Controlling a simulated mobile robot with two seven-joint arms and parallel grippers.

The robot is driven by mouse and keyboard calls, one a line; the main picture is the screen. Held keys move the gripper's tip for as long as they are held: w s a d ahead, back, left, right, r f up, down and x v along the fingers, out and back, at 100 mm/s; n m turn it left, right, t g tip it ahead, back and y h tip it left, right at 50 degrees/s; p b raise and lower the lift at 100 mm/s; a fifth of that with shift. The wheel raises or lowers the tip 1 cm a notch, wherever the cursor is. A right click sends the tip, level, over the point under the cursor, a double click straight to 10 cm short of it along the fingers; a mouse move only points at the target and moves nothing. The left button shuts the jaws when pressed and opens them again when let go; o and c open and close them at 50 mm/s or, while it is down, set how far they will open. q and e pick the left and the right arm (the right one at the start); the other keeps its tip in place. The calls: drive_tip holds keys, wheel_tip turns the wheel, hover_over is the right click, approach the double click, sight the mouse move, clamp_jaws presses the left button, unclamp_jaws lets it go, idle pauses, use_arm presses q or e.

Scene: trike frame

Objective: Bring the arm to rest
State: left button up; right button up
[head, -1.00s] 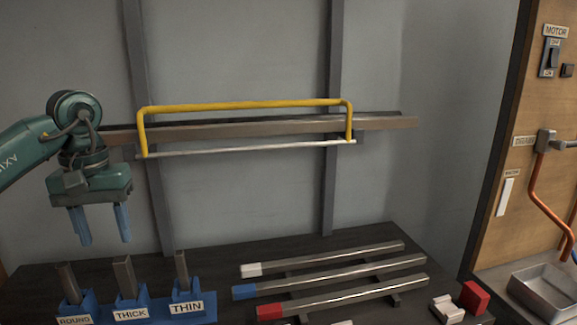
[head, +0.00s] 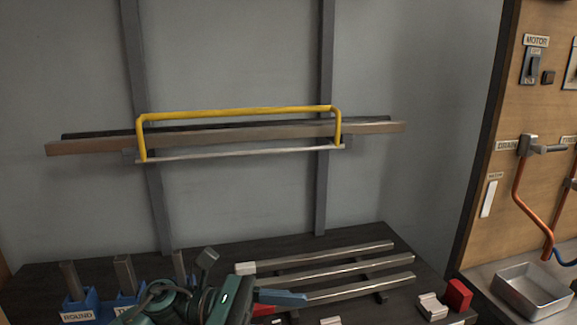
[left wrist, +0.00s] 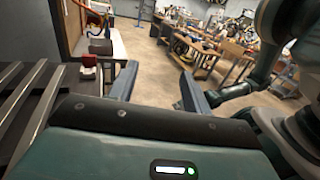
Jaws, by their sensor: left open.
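My left gripper (head: 245,278) is low in the head view, in front of the bench, with part of its green arm at the bottom edge. Its two blue-grey fingers are spread apart with nothing between them. In the left wrist view the fingers (left wrist: 158,88) also stand apart, and the open floor of the room shows between them. The gripper hides part of the blue holder and the near ends of some bars.
The bench has a blue holder (head: 92,300) with upright bars, several long bars (head: 335,273) and a red block (head: 459,294). A metal tray (head: 530,290) sits at right. Open floor (left wrist: 150,62) lies beyond the fingers.

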use_arm(q)
drive_tip(key=w+a+f+n+t+y+p, duration=0.1)
drive_tip(key=a+f+n+t+y, duration=0.25)
drive_tip(key=n+t, duration=0.95)
drive_tip(key=w+a+f+n+t+y+p, duration=0.1)
drive_tip(key=a+f+n+t+y, duration=0.4)
drive_tip(key=n, duration=1.7)
drive_tip(key=s+a+f+n+g+y, duration=0.2)
drive_tip(key=s+f+n+y, duration=0.1)
drive_tip(key=s+f+n, duration=0.3)
drive_tip(key=s+a+f+n+g+y, duration=0.3)
drive_tip(key=s+f+n, duration=0.4)
drive_tip(key=f+n, duration=0.4)
drive_tip(key=shift+s+a+p, duration=0.15)
drive_tip(key=shift+s+p, duration=0.1)
drive_tip(key=shift+p, duration=0.15)
drive_tip(key=shift+f, duration=0.1)
